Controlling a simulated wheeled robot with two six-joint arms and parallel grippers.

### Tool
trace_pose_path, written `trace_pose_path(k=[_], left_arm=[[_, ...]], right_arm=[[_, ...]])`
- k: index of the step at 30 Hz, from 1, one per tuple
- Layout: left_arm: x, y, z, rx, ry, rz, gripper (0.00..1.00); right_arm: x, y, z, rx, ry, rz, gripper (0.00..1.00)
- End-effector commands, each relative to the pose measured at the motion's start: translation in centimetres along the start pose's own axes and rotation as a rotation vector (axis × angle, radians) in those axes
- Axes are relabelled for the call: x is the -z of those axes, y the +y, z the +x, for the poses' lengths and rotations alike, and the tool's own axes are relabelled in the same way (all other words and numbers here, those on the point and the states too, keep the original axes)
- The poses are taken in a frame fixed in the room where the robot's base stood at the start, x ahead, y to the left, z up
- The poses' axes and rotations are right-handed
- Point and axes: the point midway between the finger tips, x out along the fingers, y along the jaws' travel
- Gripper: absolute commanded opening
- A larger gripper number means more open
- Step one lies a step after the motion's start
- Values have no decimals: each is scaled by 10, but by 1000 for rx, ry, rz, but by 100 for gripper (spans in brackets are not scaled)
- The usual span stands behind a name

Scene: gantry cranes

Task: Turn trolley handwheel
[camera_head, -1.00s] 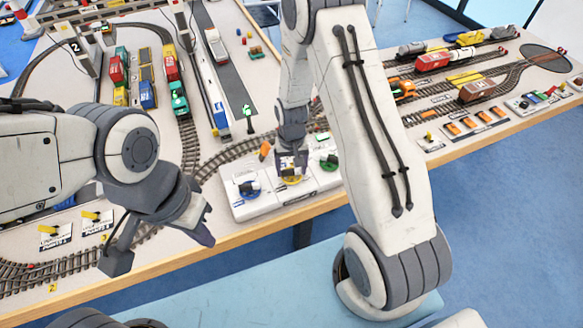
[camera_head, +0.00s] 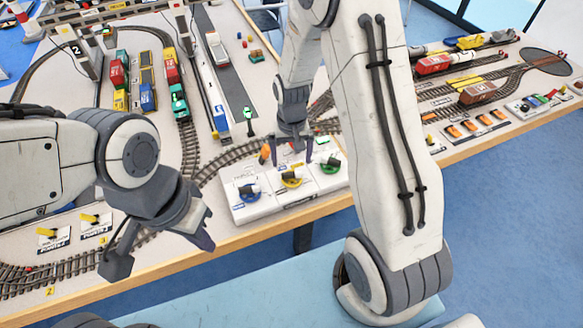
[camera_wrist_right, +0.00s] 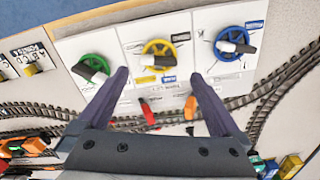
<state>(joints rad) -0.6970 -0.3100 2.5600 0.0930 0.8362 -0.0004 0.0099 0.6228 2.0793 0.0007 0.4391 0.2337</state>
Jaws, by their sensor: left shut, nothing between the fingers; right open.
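A white panel (camera_head: 312,200) at the table's front edge carries three handwheels: blue (camera_head: 246,193), yellow (camera_head: 291,180) and green (camera_head: 330,168). Each has a black and white handle. The labels are too small to read, so I cannot tell which is the trolley's. My right gripper (camera_head: 291,157) is open and empty just above and behind the yellow wheel. In the right wrist view, its spread fingers (camera_wrist_right: 158,76) point towards the yellow wheel (camera_wrist_right: 159,44), with green (camera_wrist_right: 100,66) left and blue (camera_wrist_right: 233,40) right. My left gripper (camera_head: 207,238) is shut and empty, left of the panel near the front edge.
Tracks (camera_head: 225,158) run behind the panel. A green signal (camera_head: 249,118) and toy wagons (camera_head: 179,102) stand farther back. An orange lever (camera_head: 264,153) stands close behind the panel. Yellow point levers (camera_head: 90,218) are at the left. Free floor (camera_head: 500,230) lies in front of the table.

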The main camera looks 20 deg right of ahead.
Motion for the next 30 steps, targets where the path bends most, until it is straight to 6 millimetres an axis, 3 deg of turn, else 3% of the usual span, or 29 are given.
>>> trace_pose_path(k=[3,9,30], left_arm=[[0,0,3,0,0,0,0],[0,0,4,0,0,0,0],[0,0,3,0,0,0,0]], right_arm=[[1,0,-21,1,4,0,100],[0,0,-38,0,0,0,100],[0,0,-40,0,-1,0,100]])
